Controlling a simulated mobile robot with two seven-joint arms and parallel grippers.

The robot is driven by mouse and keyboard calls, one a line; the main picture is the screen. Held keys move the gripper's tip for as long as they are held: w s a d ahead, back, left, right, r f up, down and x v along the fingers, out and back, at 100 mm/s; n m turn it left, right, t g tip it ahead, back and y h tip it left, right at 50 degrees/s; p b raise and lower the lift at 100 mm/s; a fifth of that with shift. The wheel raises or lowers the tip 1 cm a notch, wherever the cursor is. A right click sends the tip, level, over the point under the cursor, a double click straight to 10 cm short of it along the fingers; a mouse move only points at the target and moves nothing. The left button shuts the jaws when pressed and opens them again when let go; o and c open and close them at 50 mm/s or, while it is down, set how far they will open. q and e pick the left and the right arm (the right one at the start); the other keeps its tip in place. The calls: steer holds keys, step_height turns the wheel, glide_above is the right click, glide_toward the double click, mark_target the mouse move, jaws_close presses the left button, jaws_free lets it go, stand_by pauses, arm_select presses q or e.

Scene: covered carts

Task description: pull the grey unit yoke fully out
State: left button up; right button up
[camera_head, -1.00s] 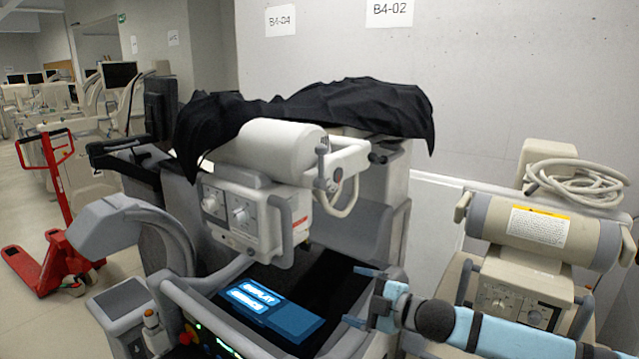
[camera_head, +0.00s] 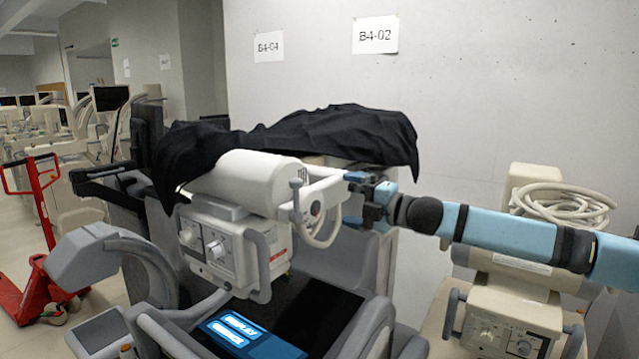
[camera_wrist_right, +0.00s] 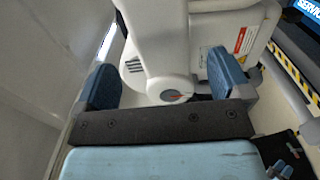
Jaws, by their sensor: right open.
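The grey unit (camera_head: 215,239) stands mid-view, with a pale cylinder head on top under a black cover. Its pale yoke (camera_head: 327,188) reaches out from the right end of the cylinder. My right gripper (camera_head: 347,199) is at the yoke's outer end, its arm coming in from the right. In the right wrist view the pale yoke (camera_wrist_right: 158,45) lies between the blue fingers of the right gripper (camera_wrist_right: 163,66). The fingers are open, with gaps visible on both sides. The gripper hides the yoke's outer tip in the head view. My left gripper is out of view.
A black cover (camera_head: 335,135) drapes over the top. A lit blue display (camera_head: 250,338) sits low in front. A cream unit with coiled hose (camera_head: 565,203) stands at right, behind my arm. A red pallet jack (camera_head: 40,290) is at far left.

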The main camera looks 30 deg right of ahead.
mark_target(332, 195)
steer(key=p+x, duration=0.2)
steer(key=x, duration=0.5)
steer(key=shift+w+a, duration=0.15)
steer(key=shift+w, duration=0.15)
steer(key=shift+w+a, duration=0.15)
steer(key=shift+w, duration=0.25)
